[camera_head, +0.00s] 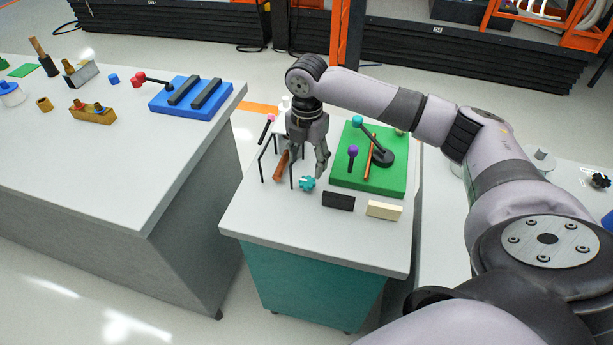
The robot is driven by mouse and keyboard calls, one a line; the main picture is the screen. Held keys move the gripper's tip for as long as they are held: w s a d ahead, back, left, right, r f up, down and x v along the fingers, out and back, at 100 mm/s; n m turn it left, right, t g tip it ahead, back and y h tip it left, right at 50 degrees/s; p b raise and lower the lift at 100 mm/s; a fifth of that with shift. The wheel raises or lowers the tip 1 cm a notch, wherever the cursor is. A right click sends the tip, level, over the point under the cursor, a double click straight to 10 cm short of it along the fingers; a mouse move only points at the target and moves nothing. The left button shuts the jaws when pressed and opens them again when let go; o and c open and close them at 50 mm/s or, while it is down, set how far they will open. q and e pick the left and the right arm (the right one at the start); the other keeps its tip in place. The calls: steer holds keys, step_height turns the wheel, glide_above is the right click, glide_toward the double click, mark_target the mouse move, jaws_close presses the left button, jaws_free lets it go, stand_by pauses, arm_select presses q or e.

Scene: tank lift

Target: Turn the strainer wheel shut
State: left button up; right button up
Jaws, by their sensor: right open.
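A small teal piece (307,184) with a lobed, wheel-like outline sits on the white top of the middle cabinet; it looks like the strainer wheel, but I cannot be sure. My right gripper (306,172) points down just behind and above it, fingers apart and empty. I cannot tell whether a fingertip touches it. A thin black frame (262,165) and an orange-brown cylinder (282,166) stand just left of the fingers. The gripper partly hides what is behind it. My left gripper is not in view.
A green board (390,186) with a teal-knobbed black lever (375,140) and a purple-topped pin (353,154) lies right of the gripper. A black block (338,200) and a cream block (384,210) lie in front. The cabinet top's (265,222) front left is clear.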

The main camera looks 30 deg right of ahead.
mark_target(307, 180)
step_height(307, 180, down, 6)
steer(key=shift+s+r, duration=0.1)
steer(key=shift+f, duration=0.5)
steer(key=c, duration=1.2)
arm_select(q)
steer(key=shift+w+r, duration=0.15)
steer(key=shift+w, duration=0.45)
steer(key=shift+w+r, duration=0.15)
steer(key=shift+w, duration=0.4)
arm_select(e)
steer(key=shift+o, duration=0.2)
